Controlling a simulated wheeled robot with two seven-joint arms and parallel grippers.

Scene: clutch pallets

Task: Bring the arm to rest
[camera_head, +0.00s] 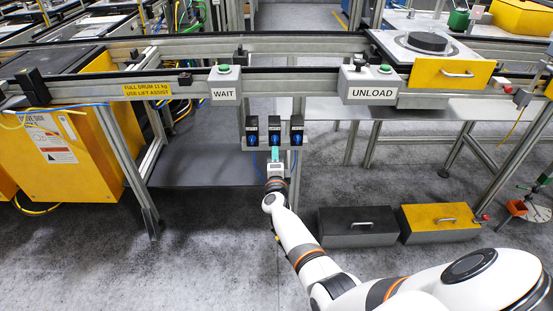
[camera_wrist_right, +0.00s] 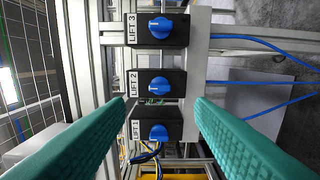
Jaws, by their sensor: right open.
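My right gripper (camera_head: 275,153) reaches up to a row of black switch boxes with blue knobs under the conveyor rail. In the right wrist view its two green fingers (camera_wrist_right: 158,112) are apart with nothing between them. The boxes are labelled LIFT 3 (camera_wrist_right: 160,29), LIFT 2 (camera_wrist_right: 160,84) and LIFT 1 (camera_wrist_right: 158,132), and they lie beyond the fingertips. In the head view the fingers overlap the middle box (camera_head: 274,132); whether they touch it I cannot tell. My left gripper is not in view.
The conveyor rail carries a WAIT button box (camera_head: 224,83) and an UNLOAD button box (camera_head: 371,82). A black case (camera_head: 358,227) and a yellow case (camera_head: 440,222) stand on the floor beside my right arm. A yellow cabinet (camera_head: 60,155) stands at left. Floor at lower left is clear.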

